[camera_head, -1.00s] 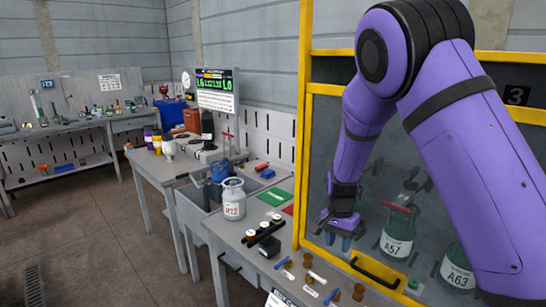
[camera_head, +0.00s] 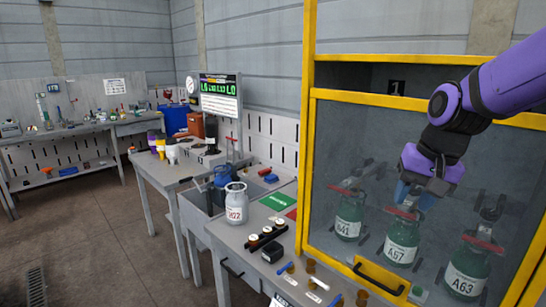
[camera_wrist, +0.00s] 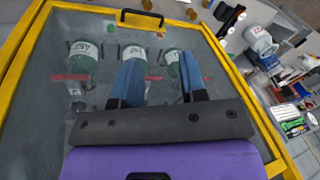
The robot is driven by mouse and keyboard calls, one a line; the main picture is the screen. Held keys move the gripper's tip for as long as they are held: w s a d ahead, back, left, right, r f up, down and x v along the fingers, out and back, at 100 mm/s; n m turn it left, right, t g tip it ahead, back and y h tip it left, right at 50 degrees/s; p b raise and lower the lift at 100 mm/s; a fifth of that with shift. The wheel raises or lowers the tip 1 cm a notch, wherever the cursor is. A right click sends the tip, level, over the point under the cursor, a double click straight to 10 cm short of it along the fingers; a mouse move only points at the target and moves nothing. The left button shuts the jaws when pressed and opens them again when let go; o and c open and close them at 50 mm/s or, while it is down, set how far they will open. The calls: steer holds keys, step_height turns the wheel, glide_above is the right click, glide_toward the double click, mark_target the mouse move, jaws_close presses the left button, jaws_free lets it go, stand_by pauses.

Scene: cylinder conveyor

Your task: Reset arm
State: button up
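My gripper (camera_head: 416,192) is in front of the glass panel of the yellow-framed cabinet (camera_head: 308,150), pointing down. In the wrist view its two blue fingers (camera_wrist: 160,75) are spread apart with nothing held between them. Behind the glass hang or stand green cylinders: one labelled B41 (camera_head: 348,228), one labelled A67 (camera_head: 401,254) and one labelled A63 (camera_head: 465,280), each with red parts at the top. The gripper partly hides the top of the middle one. My purple arm reaches in from the upper right.
A white-grey cylinder labelled H22 (camera_head: 236,206) stands on the workbench (camera_head: 236,244) left of the cabinet, beside the sink. The cabinet's dark handle (camera_head: 378,279) juts out low. Open floor lies to the left.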

steer(key=s+d+r+n+t+h, duration=0.1)
steer(key=s+d+r, duration=0.1)
steer(key=s, duration=0.6)
steer(key=s+d+r+n+t, duration=0.1)
steer(key=s+r+n+t, duration=0.1)
steer(key=s, duration=0.6)
steer(key=shift+s+d+r+h, duration=0.3)
steer(key=shift+d+r+h, duration=0.1)
steer(key=shift+r, duration=0.4)
